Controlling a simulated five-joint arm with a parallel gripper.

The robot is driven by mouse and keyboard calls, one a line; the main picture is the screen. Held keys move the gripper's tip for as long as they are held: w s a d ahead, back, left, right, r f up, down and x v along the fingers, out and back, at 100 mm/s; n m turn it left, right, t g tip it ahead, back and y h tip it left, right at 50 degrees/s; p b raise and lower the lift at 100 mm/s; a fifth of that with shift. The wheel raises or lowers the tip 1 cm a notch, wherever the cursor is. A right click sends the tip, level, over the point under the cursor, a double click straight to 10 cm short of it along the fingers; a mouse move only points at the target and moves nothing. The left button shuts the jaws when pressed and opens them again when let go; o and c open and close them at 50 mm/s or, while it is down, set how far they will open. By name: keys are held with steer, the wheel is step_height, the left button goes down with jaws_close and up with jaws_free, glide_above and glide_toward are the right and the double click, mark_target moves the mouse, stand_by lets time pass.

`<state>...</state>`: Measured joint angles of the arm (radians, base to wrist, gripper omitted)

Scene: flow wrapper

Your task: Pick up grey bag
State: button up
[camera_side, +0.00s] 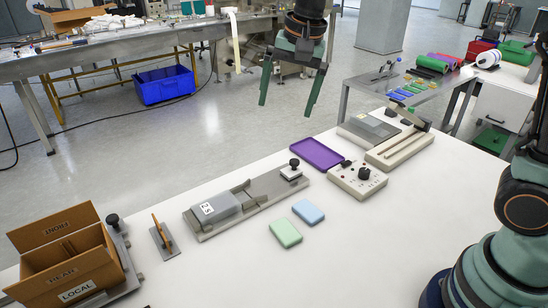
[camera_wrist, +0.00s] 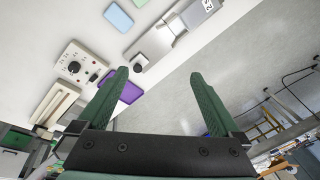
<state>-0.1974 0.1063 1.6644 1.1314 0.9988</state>
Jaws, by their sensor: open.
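My gripper (camera_side: 287,110) is open and empty, raised above the far edge of the white table. Its two green fingers also show in the wrist view (camera_wrist: 159,74), wide apart with nothing between them. No thing is plainly a grey bag. A grey block with a white printed label (camera_side: 214,206) sits at the left end of a long metal tray and may be it, but I cannot tell. It shows partly at the top of the wrist view (camera_wrist: 197,12). My gripper is apart from it, higher and to the right in the side view.
On the white table (camera_side: 390,230) lie a green pack (camera_side: 285,233), a blue pack (camera_side: 308,212), a purple tray (camera_side: 316,153) and a control box (camera_side: 358,181). A wooden sorting box (camera_side: 75,258) stands at left, a sealer (camera_side: 400,146) at back right. The front middle is clear.

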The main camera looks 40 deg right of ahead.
steer(key=w+a+f+m+g, duration=0.2)
steer(key=w+a+f+m, duration=0.3)
steer(key=w+a+f, duration=0.15)
steer(key=m, duration=0.4)
glide_above(228, 198)
steer(key=a, duration=0.1)
step_height(228, 198, down, 6)
steer(key=shift+g+h, duration=0.3)
steer(key=shift+g, duration=0.1)
step_height(228, 198, down, 7)
steer(key=shift+w+f, duration=0.1)
steer(key=shift+f, duration=0.05)
steer(key=shift+d+f, duration=0.25)
steer(key=shift+f, duration=1.05)
steer(key=shift+d+f, duration=0.2)
steer(key=shift+f, duration=1.1)
steer(key=c, duration=1.2)
